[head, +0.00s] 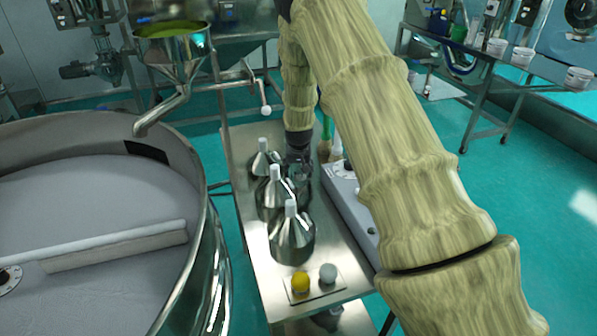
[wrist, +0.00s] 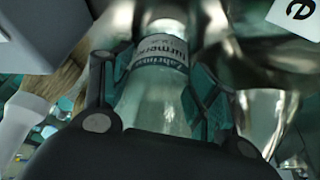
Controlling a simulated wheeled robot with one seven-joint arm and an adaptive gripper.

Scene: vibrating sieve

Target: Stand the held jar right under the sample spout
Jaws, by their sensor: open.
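A clear glass jar (wrist: 155,105) with a dark and white lettered label stands between the fingers of my gripper (wrist: 150,90) in the wrist view. The fingers are open around it; I cannot tell whether either one touches it. In the head view my gripper (head: 299,160) is low over the steel table, beside the conical steel vessels, and the jar is hard to make out there. A slanted steel spout (head: 160,112) comes down from a funnel at the upper left, with its mouth over the sieve rim, well left of my gripper. I cannot tell whether this is the sample spout.
Several conical steel vessels (head: 292,238) with white necks line the steel table (head: 241,160). A grey box (head: 352,205) sits on the right. The large round sieve (head: 80,200) fills the left.

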